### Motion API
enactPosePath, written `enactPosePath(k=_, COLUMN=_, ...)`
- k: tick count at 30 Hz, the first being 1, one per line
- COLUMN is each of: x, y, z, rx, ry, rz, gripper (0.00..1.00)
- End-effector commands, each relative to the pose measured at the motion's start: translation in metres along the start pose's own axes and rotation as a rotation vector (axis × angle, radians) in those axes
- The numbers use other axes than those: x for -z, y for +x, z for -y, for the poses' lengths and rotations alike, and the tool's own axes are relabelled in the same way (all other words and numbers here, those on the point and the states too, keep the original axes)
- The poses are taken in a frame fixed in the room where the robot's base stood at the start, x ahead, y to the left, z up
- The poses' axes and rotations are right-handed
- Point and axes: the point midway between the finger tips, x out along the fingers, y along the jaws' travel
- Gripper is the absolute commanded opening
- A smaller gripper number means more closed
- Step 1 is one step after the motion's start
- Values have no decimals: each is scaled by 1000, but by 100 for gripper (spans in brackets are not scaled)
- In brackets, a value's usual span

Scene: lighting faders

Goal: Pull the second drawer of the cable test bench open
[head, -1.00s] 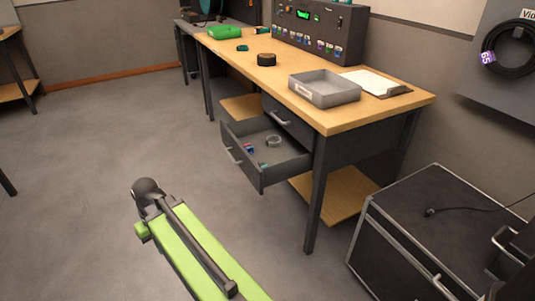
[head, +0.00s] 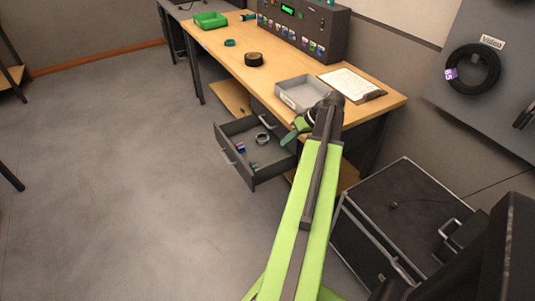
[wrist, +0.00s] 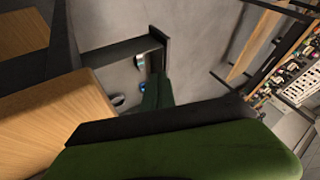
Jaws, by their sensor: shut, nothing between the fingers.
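The cable test bench (head: 222,52) has a wooden top and dark legs. Its lower drawer (head: 262,178), dark grey, stands pulled well out, with its handle (head: 226,157) on the front facing left. A ring and small coloured pieces lie inside. The drawer also shows in the wrist view (wrist: 122,50). The drawer above it is mostly hidden behind my arm and the bench edge. My gripper (head: 292,136), green, is shut and empty. It appears over the drawer's right end by the bench's front edge, apart from the handle.
A grey tray (head: 290,100), a clipboard (head: 352,84), a black roll (head: 254,59) and a green bin (head: 210,20) sit on the bench. A black case (head: 405,215) stands on the floor at right.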

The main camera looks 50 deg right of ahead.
Motion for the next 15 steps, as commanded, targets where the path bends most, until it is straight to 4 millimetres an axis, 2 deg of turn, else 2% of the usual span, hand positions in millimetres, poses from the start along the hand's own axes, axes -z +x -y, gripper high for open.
enactPosePath(k=15, x=-4, y=116, z=-3, rx=1, ry=-1, rz=3, gripper=0)
